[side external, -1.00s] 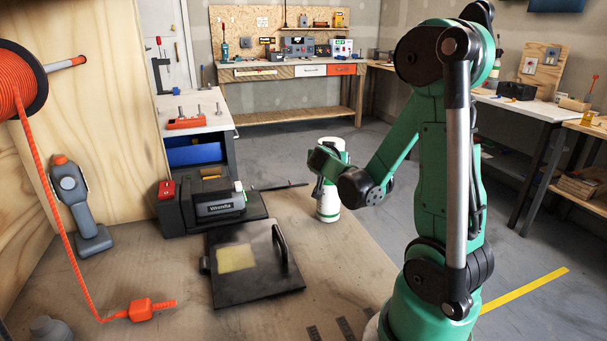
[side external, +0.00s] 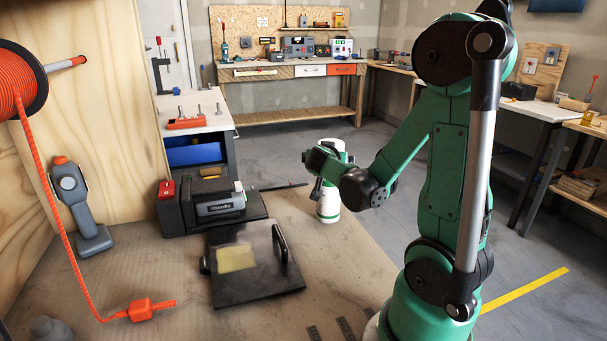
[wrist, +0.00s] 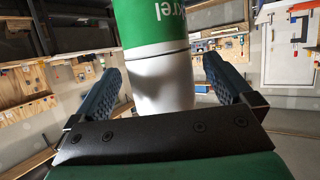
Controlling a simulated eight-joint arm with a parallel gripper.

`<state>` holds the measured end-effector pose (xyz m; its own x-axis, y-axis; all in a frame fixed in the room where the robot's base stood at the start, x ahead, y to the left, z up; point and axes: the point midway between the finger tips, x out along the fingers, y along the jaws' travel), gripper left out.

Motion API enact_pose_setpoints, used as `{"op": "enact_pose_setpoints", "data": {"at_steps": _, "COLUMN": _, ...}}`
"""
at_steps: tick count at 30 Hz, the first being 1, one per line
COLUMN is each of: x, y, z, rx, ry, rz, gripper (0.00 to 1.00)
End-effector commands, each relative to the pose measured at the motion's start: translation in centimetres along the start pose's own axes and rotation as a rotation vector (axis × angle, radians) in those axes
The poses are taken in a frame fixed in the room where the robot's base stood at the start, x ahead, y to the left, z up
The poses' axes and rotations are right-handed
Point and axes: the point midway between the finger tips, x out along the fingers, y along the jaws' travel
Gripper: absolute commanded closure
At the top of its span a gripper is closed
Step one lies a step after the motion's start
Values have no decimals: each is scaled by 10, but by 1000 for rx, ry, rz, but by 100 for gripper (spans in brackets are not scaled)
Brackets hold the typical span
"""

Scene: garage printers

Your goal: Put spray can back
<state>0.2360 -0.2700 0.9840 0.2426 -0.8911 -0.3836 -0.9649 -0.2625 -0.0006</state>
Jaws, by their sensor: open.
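The spray can (side external: 328,207) is white with green bands and stands upright near the bench's far right edge in the side external view. In the wrist view the can (wrist: 162,75) appears upside down, green with white lettering and a white end, between the two fingers. My gripper (side external: 317,188) is at the can, overlapping its left side and upper part in the side view. In the wrist view my gripper (wrist: 163,85) is open, with a finger on either side of the can and visible gaps. Whether either finger touches it is not clear.
A black machine (side external: 220,206) with a red part and a black plate (side external: 270,284) with a yellow square and upright handle sit left of the can. A grey tool (side external: 75,195) and an orange cord (side external: 82,268) are further left. The front bench surface is mostly clear.

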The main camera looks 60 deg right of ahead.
Motion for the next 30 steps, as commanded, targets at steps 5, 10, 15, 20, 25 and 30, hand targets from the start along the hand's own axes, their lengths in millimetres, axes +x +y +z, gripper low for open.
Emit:
{"op": "enact_pose_setpoints", "data": {"at_steps": 5, "x": -29, "y": -1, "z": 0, "rx": -2, "ry": 0, "rz": -4, "gripper": 0}}
{"op": "enact_pose_setpoints", "data": {"at_steps": 10, "x": -53, "y": -1, "z": 0, "rx": -3, "ry": 0, "rz": -4, "gripper": 0}}
{"op": "enact_pose_setpoints", "data": {"at_steps": 15, "x": -75, "y": 0, "z": 1, "rx": -2, "ry": 1, "rz": -3, "gripper": 0}}
{"op": "enact_pose_setpoints", "data": {"at_steps": 20, "x": -91, "y": -1, "z": 0, "rx": -2, "ry": 0, "rz": -2, "gripper": 0}}
{"op": "enact_pose_setpoints", "data": {"at_steps": 25, "x": -99, "y": 0, "z": 1, "rx": -5, "ry": -3, "rz": -2, "gripper": 0}}
{"op": "enact_pose_setpoints", "data": {"at_steps": 30, "x": -112, "y": -18, "z": 25, "rx": -171, "ry": -159, "rz": -119, "gripper": 0}}
